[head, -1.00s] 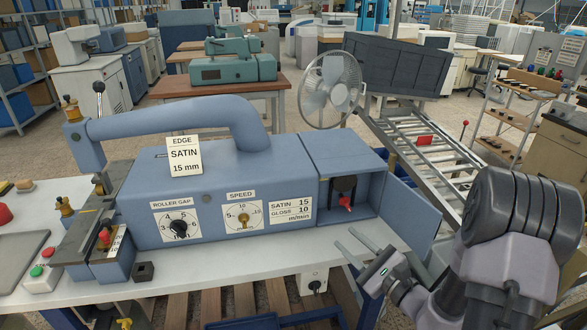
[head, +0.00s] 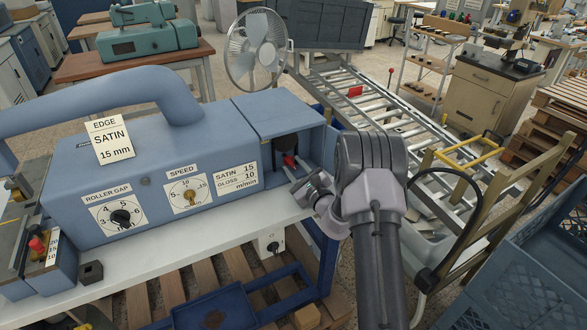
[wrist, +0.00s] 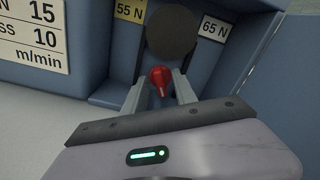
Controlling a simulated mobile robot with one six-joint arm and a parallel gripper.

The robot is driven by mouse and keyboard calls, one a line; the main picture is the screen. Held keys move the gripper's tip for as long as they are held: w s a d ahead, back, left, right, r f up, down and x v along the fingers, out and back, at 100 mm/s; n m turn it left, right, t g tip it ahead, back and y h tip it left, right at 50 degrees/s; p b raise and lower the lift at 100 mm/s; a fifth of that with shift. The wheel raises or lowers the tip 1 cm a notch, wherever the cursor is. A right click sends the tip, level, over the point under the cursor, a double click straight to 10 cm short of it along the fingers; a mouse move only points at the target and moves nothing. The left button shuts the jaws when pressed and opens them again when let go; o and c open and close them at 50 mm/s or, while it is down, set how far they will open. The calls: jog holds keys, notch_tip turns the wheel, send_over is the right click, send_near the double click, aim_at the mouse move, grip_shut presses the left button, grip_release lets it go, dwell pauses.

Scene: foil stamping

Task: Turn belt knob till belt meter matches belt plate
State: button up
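The red knob (head: 289,160) sits low in the open compartment at the right end of the blue machine. It also shows in the wrist view (wrist: 160,78), below a dark round disc (wrist: 172,30). My gripper (head: 297,178) reaches into the compartment from the front right. In the wrist view my gripper (wrist: 160,90) is open, with one finger on each side of the knob; firm contact is not visible. A yellow 55 N label (wrist: 130,10) is left of the disc and a white 65 N label (wrist: 213,28) right of it. I see no readable meter needle.
The blue machine (head: 150,150) carries roller gap (head: 122,217) and speed (head: 189,195) dials. The compartment's side walls and open door (wrist: 262,75) stand close to my gripper. A roller conveyor (head: 380,105) lies behind, and a blue crate (head: 540,250) is at the right.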

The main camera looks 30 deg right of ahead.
jog(key=shift+w, duration=0.25)
grip_shut()
jog(key=shift+f+n+b, duration=0.25)
jog(key=shift+n+b, duration=0.75)
jog(key=shift+b, duration=0.15)
jog(key=shift+a+r+n, duration=0.1)
jog(key=shift+r+n, duration=0.1)
jog(key=shift+n, duration=0.4)
grip_release()
jog(key=shift+s, duration=0.15)
